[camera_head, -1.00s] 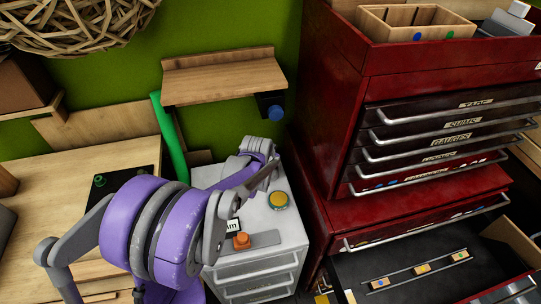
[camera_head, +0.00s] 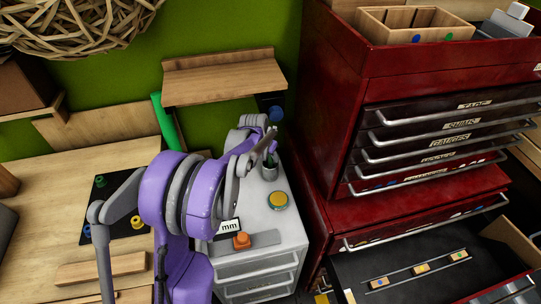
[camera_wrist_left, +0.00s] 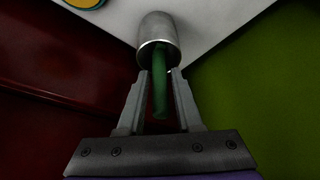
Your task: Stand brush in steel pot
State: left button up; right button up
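The steel pot (camera_head: 269,171) stands on the white cabinet top, beside the yellow-green round button. It also shows in the left wrist view (camera_wrist_left: 158,30). The brush is in the pot, its green handle (camera_wrist_left: 160,95) sticking out of the mouth; its lower end is hidden inside. My left gripper (camera_wrist_left: 161,76) is just above the pot, its two fingers on either side of the handle with narrow gaps showing, so it looks open and not gripping. In the head view the left arm partly covers the fingers. My right gripper is not in view.
A round yellow-green button (camera_head: 278,201) and an orange knob (camera_head: 241,240) are on the cabinet (camera_head: 290,232). The red tool chest (camera_head: 330,130) rises close on the right. A wooden shelf (camera_head: 224,78) is on the green wall above. The wooden bench (camera_head: 60,200) lies left.

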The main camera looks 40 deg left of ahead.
pick_arm(q)
jog(key=shift+o, duration=0.9)
jog(key=shift+r, duration=0.25)
jog(key=p+v, duration=0.1)
jog(key=v, duration=1.1)
jog(key=s+d, duration=0.8)
jog(key=d, duration=0.6)
jog(key=s+d+f+m, duration=0.1)
jog(key=s+d+f, duration=0.4)
jog(key=s+d, duration=0.4)
jog(key=s, duration=0.4)
jog(key=shift+t, duration=0.3)
jog(key=shift+d, duration=0.15)
